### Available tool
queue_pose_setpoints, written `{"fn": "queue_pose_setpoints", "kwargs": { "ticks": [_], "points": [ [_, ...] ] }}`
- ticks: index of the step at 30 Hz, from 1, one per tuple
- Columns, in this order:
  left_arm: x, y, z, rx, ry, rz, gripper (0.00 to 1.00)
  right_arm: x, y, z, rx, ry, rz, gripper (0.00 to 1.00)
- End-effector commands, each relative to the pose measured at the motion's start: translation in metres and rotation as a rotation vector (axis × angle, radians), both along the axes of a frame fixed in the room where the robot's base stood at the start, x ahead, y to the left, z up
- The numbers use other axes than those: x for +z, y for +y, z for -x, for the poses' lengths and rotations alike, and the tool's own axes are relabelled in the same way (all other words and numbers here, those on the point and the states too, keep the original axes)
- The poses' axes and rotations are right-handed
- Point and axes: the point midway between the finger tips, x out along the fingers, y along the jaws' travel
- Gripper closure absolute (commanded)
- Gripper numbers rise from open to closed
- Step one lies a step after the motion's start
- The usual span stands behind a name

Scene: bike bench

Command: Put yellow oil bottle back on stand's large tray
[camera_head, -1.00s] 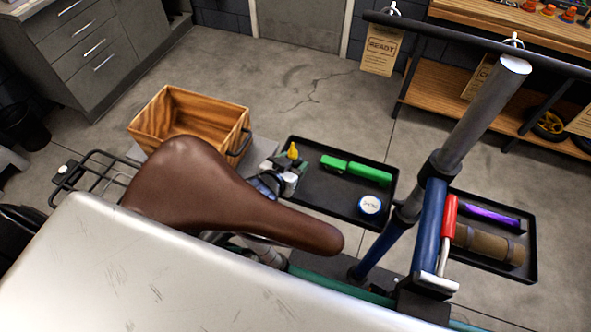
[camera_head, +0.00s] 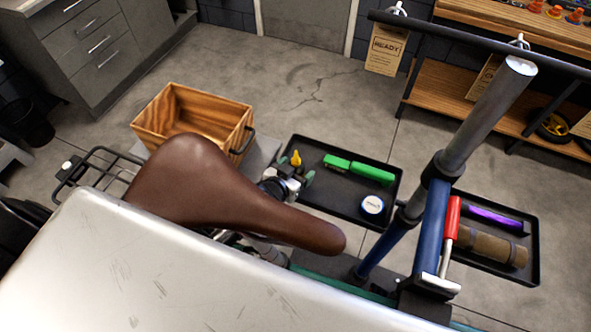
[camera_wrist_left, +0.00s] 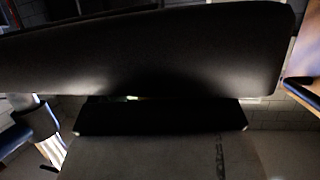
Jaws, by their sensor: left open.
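The yellow oil bottle (camera_head: 295,160) shows in the head view at the left edge of the stand's large black tray (camera_head: 335,197). Its yellow top points up; its lower part is partly covered by my left gripper, so I cannot tell exactly how its base sits. My left gripper (camera_head: 293,182) is just in front of the bottle, beyond the brown saddle, with its fingers apart. My right gripper is not in view.
A green box (camera_head: 370,172) and a round white-topped tin (camera_head: 372,205) lie on the large tray, with bare room between them. The brown saddle (camera_head: 190,185) and stand post (camera_head: 465,130) are close by. A smaller tray (camera_head: 527,262) is at right, a wooden crate (camera_head: 190,118) at left.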

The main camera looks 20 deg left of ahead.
Motion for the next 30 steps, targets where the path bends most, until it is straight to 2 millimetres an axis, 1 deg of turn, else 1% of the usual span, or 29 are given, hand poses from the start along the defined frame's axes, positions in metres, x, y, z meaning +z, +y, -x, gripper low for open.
{"fn": "queue_pose_setpoints", "kwargs": {
  "ticks": [5, 8, 11, 18, 21, 25, 30],
  "points": [
    [0.006, 0.0, 0.0, 0.0, -0.001, -0.001, 0.23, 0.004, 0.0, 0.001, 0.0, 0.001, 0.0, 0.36],
    [0.005, 0.002, 0.01, 0.0, 0.0, 0.0, 0.23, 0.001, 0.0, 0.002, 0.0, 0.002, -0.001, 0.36],
    [0.011, 0.005, 0.024, 0.0, 0.001, 0.0, 0.23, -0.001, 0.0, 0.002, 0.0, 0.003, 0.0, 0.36],
    [0.029, 0.013, 0.068, -0.001, 0.001, 0.0, 0.23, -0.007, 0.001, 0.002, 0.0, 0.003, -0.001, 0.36],
    [0.036, 0.017, 0.083, 0.0, 0.001, 0.0, 0.23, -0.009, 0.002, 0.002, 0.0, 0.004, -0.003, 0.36],
    [0.043, 0.02, 0.099, 0.0, 0.001, 0.0, 0.23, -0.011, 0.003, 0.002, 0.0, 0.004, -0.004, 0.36],
    [0.048, 0.022, 0.108, 0.001, 0.0, 0.0, 0.23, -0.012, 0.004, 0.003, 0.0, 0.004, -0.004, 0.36]
  ]
}}
